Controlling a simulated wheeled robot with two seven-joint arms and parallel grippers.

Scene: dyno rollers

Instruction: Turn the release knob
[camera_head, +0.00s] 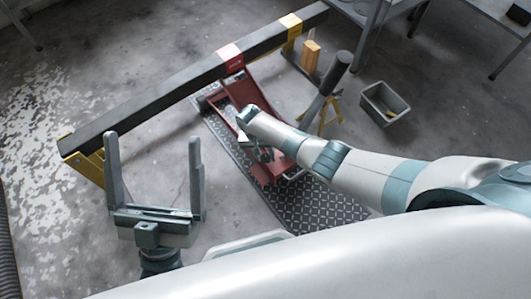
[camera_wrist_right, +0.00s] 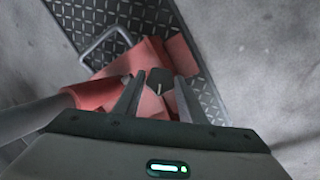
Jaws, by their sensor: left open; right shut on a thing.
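The red floor jack (camera_head: 274,165) lies on a dark patterned mat, partly hidden by my right arm in the head view. In the right wrist view the jack's red body (camera_wrist_right: 148,62) shows close up. A dark, angular release knob (camera_wrist_right: 160,83) with a pale line on its top sits on it. My right gripper (camera_wrist_right: 161,82) points down at the jack with a finger on each side of the knob and is shut on it. My left gripper (camera_head: 153,145) is open and empty, fingers up, over bare floor at the left.
A long dark beam (camera_head: 185,83) with red and yellow bands runs behind the jack. A grey bin (camera_head: 385,103) stands to the right. The patterned mat (camera_head: 318,208) reaches toward me. Floor around my left gripper is clear.

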